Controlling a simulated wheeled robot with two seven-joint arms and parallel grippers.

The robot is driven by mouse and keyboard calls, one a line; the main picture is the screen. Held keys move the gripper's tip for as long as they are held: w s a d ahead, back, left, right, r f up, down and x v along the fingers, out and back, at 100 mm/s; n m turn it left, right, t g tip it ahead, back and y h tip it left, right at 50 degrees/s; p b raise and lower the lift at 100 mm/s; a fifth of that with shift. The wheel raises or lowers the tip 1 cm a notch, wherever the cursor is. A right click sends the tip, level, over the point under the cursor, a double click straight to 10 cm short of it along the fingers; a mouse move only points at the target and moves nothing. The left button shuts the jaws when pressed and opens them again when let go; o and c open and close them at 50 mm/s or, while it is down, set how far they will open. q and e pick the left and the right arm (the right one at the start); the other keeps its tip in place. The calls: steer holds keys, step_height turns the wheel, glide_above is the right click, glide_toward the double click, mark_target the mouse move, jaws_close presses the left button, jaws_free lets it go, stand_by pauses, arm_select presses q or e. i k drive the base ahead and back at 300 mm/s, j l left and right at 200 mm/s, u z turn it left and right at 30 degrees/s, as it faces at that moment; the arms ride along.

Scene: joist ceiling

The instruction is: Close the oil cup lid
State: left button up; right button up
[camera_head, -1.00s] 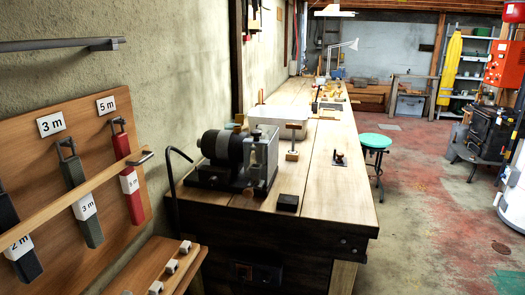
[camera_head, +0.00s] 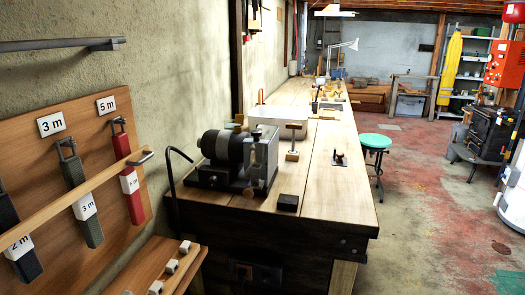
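A dark motor-driven machine (camera_head: 222,146) with a grey upright block (camera_head: 264,152) at its right end stands on the near end of the wooden workbench (camera_head: 318,190). A small pale fitting shows on the front of the grey block. I cannot tell whether this is the oil cup, nor whether any lid is open or shut; it is too small. Neither of my grippers is in view.
A small black block (camera_head: 287,202) lies in front of the machine. A wooden-based stand (camera_head: 292,142), a small dark tool (camera_head: 339,158) and a white bin (camera_head: 277,120) are on the bench. A green stool (camera_head: 375,142) stands right of it. A tool board (camera_head: 85,165) fills the left.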

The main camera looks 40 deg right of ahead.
mark_target(240, 118)
steer(key=k+l, duration=0.1)
steer(key=l, duration=0.8)
steer(key=l+u, duration=0.15)
steer(key=l, duration=0.3)
steer(key=k+l+u, duration=0.15)
steer(key=l, duration=0.3)
steer(key=l+u, duration=0.1)
steer(key=l, duration=0.4)
steer(key=k+l+u, duration=0.15)
steer(key=l, duration=0.25)
steer(key=k+l+u, duration=0.15)
steer(key=l, duration=0.3)
steer(key=k+l+u, duration=0.15)
steer(key=l, duration=0.25)
steer(key=l+u, duration=0.15)
steer(key=l, duration=0.4)
steer(key=k+l+u, duration=0.2)
steer(key=l, duration=0.35)
steer(key=l+u, duration=0.15)
steer(key=l, duration=0.45)
steer(key=k+l+u, duration=0.15)
steer(key=l, duration=0.4)
steer(key=l+u, duration=0.35)
steer(key=l, duration=1.7)
